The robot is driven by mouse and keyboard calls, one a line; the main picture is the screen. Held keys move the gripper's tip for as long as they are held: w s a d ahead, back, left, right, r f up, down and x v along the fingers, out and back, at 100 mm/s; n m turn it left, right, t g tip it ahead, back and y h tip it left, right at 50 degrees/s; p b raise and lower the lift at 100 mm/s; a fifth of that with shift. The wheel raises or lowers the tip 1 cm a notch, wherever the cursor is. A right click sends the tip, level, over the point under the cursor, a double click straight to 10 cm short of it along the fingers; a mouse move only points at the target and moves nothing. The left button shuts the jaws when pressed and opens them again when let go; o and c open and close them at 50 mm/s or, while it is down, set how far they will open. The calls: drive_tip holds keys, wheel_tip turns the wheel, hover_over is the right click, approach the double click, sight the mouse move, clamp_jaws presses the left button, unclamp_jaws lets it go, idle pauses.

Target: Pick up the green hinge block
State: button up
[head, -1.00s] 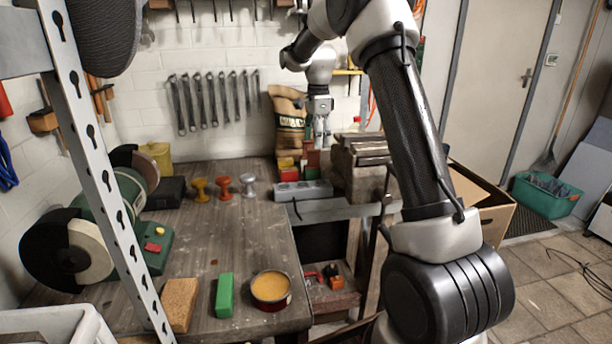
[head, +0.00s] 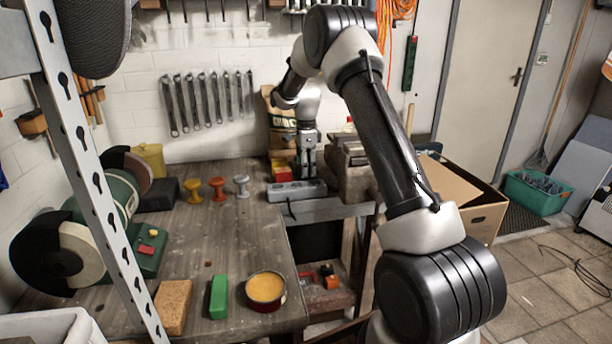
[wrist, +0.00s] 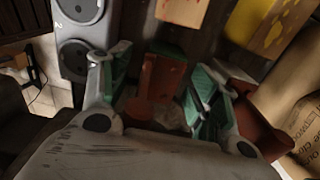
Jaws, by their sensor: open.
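A plain green block (head: 218,297) lies at the front of the workbench, between a tan block and a round tin; I see no hinge on it. My gripper (head: 306,172) is far from it, pointing down at the back of the bench beside the vise. In the wrist view my gripper (wrist: 160,70) is open, with an orange-brown block (wrist: 160,75) showing between its fingers. Green surfaces show along both fingers (wrist: 200,88); I cannot tell whether they are finger pads or an object. Contact cannot be made out.
A grey block with round holes (head: 297,191) lies in front of my gripper, and the vise (head: 355,165) stands close at right.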

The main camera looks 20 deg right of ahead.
drive_tip(key=c, duration=1.2)
drive_tip(key=shift+c, duration=0.2)
drive_tip(key=shift+r, duration=0.1)
